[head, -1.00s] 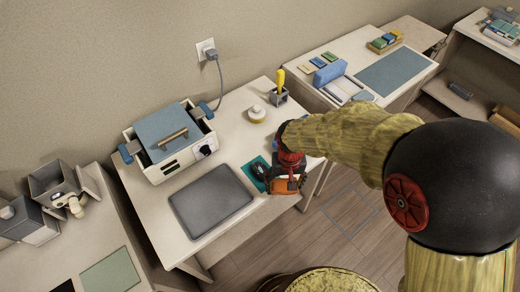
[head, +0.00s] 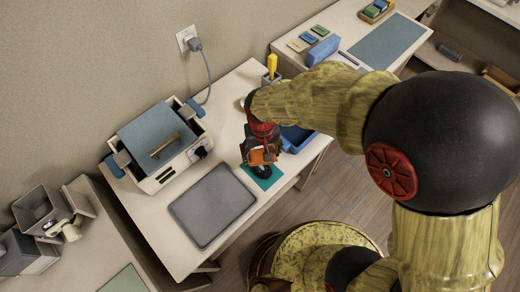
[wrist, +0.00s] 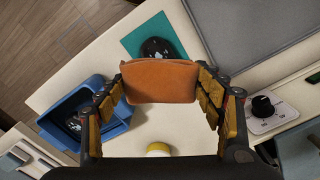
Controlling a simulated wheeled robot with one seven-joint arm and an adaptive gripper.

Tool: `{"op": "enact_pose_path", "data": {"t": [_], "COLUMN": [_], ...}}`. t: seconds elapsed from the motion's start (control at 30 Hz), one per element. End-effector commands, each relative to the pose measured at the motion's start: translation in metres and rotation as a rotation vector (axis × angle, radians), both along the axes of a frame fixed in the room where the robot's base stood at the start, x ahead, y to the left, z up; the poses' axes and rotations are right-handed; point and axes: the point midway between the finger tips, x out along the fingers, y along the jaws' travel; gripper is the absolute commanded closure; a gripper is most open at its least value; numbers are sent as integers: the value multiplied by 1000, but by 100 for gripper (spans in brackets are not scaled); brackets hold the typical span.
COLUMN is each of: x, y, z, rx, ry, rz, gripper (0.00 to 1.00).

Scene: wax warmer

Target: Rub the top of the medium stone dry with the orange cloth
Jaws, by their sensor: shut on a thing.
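My gripper (wrist: 160,88) is shut on the folded orange cloth (wrist: 160,80) and holds it above the white table. In the head view, the cloth (head: 262,157) hangs from my gripper (head: 258,150) close to the teal mat (head: 268,181). A dark, shiny stone (wrist: 158,48) lies on the teal mat in the wrist view, just beyond the cloth; I cannot tell its size class. Part of it (head: 262,171) shows below my gripper in the head view. A blue tray (wrist: 113,132) beside the cloth holds a dark stone (wrist: 73,124), partly hidden by a finger.
A grey slab (head: 213,205) lies left of the mat. The wax warmer (head: 160,148) with its blue-grey lid stands behind it. A round yellow-and-white item (wrist: 158,149) stands on the table. A yellow-handled tool (head: 272,66) stands at the back.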

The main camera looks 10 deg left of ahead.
Motion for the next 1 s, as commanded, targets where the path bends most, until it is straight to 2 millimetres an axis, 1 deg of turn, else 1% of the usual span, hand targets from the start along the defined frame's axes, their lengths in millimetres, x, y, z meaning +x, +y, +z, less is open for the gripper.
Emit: {"op": "enact_pose_path", "data": {"t": [0.2,0.27,0.47,0.8,1.0], "x": [-1,-1,-1,-1,-1], "y": [0,0,0,0,0], "z": [0,-3,-17,-48,-53], "rx": [0,0,0,0,0], "ry": [0,0,1,0,0], "rz": [0,0,0,0,0], "gripper": [53,53,53,53,53]}}
